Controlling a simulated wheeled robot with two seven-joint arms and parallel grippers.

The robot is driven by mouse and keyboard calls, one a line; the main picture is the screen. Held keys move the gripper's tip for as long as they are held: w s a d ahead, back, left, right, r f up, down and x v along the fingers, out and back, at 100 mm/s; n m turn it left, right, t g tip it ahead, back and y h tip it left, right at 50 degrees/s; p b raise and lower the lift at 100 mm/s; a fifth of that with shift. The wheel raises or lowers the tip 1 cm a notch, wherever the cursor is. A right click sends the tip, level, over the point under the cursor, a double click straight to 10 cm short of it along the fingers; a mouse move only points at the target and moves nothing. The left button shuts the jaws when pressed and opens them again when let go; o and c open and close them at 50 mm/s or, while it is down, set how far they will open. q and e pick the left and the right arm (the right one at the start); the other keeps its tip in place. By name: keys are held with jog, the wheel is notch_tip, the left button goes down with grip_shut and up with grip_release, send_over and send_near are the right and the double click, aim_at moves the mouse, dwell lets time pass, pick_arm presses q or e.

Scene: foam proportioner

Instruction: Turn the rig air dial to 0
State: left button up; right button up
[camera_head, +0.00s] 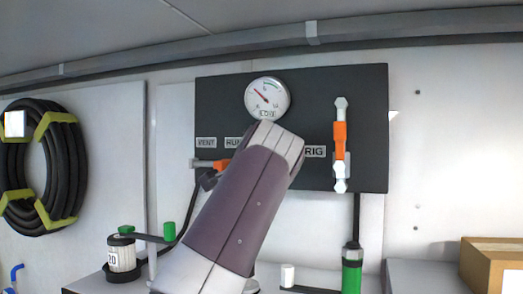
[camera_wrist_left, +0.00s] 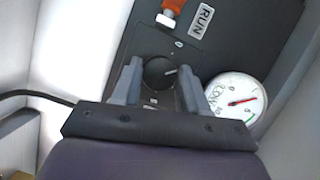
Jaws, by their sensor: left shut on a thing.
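The dial (camera_wrist_left: 158,72) is a round black knob on the dark panel in the left wrist view. Its white mark points to the right in that picture. The small lettering beside it is too small to read. My left gripper (camera_wrist_left: 160,76) has one grey finger on each side of the knob and is shut on it. In the head view my left arm hides the dial and the fingers; a RIG label (camera_head: 315,151) shows just right of the arm. My right gripper is in neither view.
A round gauge (camera_head: 267,97) with a red needle sits above my wrist, close beside the fingers in the wrist view (camera_wrist_left: 236,99). An orange-handled valve (camera_head: 340,140) stands on the panel's right. Another orange handle (camera_head: 221,165) is left of my arm. A hose coil (camera_head: 42,165) hangs at left.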

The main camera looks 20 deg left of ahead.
pick_arm(q)
jog(key=shift+r+n+g+h+p, duration=0.15)
jog(key=shift+n+g+h+p, duration=0.35)
jog(key=shift+n+p, duration=0.65)
jog(key=shift+r+n+g+h+p, duration=0.2)
jog(key=shift+n+h+p, duration=0.5)
jog(key=shift+n, duration=0.85)
jog(key=o, duration=1.1)
jog(key=shift+c, duration=0.2)
jog(key=shift+w+f, duration=0.15)
jog(key=b+v, duration=0.1)
jog(key=v, duration=1.1)
jog(key=shift+s, duration=0.3)
